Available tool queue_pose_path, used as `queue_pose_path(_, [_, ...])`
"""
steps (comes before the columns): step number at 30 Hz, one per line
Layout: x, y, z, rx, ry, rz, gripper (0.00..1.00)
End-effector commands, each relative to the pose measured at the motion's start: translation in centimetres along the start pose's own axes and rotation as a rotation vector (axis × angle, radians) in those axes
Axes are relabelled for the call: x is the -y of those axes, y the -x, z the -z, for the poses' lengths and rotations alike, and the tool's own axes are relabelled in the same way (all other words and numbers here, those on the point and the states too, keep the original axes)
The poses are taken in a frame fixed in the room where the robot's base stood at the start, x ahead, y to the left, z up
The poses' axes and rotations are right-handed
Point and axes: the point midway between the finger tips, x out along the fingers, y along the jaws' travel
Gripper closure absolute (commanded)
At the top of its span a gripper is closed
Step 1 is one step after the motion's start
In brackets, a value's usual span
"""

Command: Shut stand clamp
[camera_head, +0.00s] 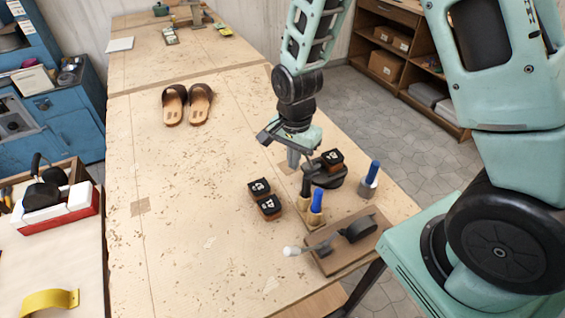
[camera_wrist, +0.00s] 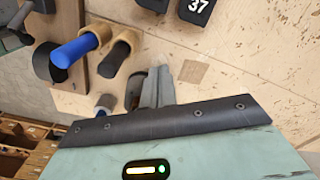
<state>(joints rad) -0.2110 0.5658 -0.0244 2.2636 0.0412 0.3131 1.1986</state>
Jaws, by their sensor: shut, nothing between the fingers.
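A wooden stand (camera_head: 334,262) lies at the table's near right edge. It carries a dark rounded part (camera_head: 359,229) and a lever (camera_head: 318,247) ending in a white knob (camera_head: 291,251). The lever lies low and points left; whether the clamp is open or shut I cannot tell. My gripper (camera_head: 293,160) hangs over the table beyond the stand, pointing down, clear of the lever. In the wrist view its fingers (camera_wrist: 158,86) are together with nothing between them. The wrist view shows no clear sight of the white knob.
Blue-handled tools (camera_head: 316,201) (camera_head: 371,173) and a dark-handled tool (camera_wrist: 121,48) stand near the stand. Black numbered blocks (camera_head: 259,188) (camera_head: 269,206) lie left of them; another block (camera_head: 332,158) sits beside my gripper. Brown sandals (camera_head: 187,104) lie farther back. The table's left middle is clear.

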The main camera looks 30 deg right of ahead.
Motion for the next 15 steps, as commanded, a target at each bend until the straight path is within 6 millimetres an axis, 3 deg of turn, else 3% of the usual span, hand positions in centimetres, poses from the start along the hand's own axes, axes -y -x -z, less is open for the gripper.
queue_pose_path(15, [-0.4, 1.1, 0.8, 0.000, 0.000, 0.001, 1.00])
